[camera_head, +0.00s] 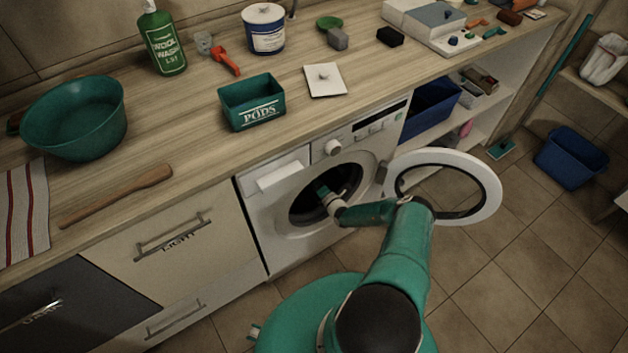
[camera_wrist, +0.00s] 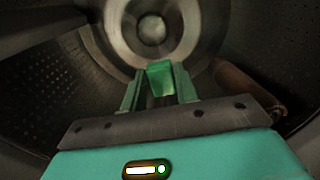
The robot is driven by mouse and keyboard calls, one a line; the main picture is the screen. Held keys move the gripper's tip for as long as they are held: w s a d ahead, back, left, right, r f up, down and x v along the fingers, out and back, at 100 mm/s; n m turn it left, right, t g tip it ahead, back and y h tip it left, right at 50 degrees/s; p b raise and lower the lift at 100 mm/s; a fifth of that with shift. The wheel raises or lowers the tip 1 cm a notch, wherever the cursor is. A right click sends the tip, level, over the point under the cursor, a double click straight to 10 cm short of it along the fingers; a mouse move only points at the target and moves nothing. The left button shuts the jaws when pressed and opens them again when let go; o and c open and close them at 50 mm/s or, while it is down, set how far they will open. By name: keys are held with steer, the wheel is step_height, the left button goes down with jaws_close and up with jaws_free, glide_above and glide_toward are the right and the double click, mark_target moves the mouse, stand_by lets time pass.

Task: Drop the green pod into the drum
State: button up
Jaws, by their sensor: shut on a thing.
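My gripper (camera_wrist: 160,85) is inside the washing machine drum in the wrist view, with its two green fingers shut on the green pod (camera_wrist: 160,78). The pod shows as a bright green block between the fingertips. The perforated drum wall (camera_wrist: 60,90) surrounds the gripper, and the round metal hub at the back lies beyond the pod. In the head view my arm reaches through the open front of the washing machine (camera_head: 285,222). The pod is hidden in the head view.
The round machine door (camera_head: 486,185) stands open to the right of the opening, near my arm. A brown object (camera_wrist: 240,85) lies in the drum at the right. A green PODS box (camera_head: 252,103) stands on the counter above.

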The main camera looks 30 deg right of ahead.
steer(key=o, duration=1)
steer(key=s, duration=1.3)
steer(key=shift+s+d, duration=0.2)
steer(key=shift+s, duration=0.2)
